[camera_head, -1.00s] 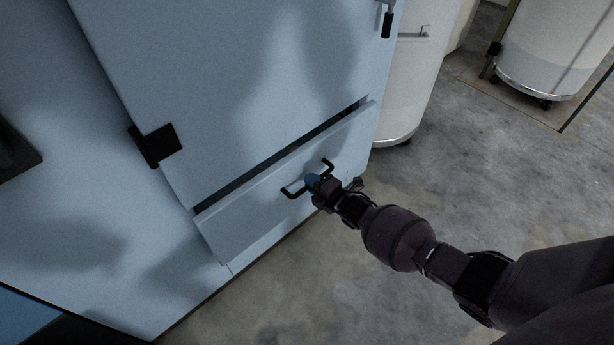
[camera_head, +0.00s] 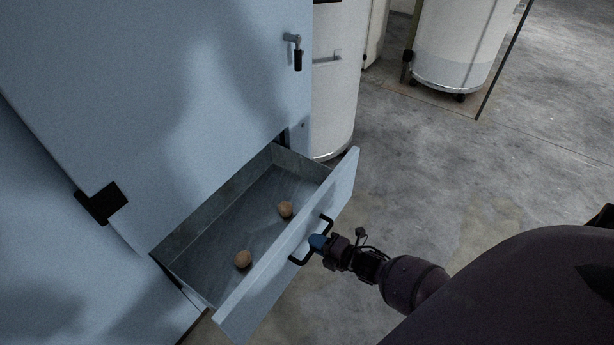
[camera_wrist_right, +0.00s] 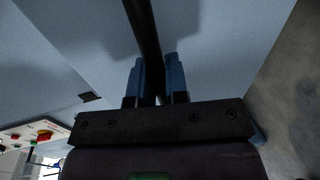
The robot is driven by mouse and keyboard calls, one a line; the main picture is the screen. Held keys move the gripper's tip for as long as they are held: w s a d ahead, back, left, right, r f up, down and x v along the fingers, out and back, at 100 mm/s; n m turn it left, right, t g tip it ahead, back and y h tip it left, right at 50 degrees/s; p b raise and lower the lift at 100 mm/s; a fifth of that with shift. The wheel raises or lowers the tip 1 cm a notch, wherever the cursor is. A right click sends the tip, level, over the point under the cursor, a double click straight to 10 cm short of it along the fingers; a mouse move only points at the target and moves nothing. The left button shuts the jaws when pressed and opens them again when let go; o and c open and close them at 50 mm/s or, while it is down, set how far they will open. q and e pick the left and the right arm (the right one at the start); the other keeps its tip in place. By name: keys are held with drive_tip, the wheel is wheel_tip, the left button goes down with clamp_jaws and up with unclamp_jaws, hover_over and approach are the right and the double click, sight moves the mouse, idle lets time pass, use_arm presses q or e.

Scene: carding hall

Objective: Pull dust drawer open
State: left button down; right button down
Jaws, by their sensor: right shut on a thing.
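The dust drawer (camera_head: 215,225) stands well out of the pale blue machine cabinet (camera_head: 190,90). Its grey metal inside is in plain view, with two brown round lumps on the floor of it, one nearer (camera_head: 243,259) and one farther (camera_head: 285,209). The drawer front (camera_head: 268,282) carries a black bar handle (camera_head: 301,259). My right gripper (camera_head: 318,243), with blue fingers, is shut on the handle. In the right wrist view the dark handle bar (camera_wrist_right: 143,35) runs between the blue fingers (camera_wrist_right: 158,82). My left gripper is not in view.
A white cylindrical can (camera_head: 335,95) stands close behind the drawer's far end. Another white can (camera_head: 457,45) on casters stands at the back right. The concrete floor (camera_head: 430,150) to the right is clear. A latch handle (camera_head: 296,50) sticks out of the cabinet.

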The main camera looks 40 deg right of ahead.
drive_tip(key=shift+s+d, duration=0.1)
drive_tip(key=shift+s, duration=0.25)
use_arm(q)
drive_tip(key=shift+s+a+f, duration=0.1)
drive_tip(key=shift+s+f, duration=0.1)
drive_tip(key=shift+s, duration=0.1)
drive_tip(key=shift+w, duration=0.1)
use_arm(e)
drive_tip(key=c, duration=1.2)
unclamp_jaws()
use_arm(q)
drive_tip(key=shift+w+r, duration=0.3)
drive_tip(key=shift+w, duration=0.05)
use_arm(e)
drive_tip(key=shift+o, duration=0.3)
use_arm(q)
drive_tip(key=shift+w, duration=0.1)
use_arm(e)
drive_tip(key=shift+s, duration=0.1)
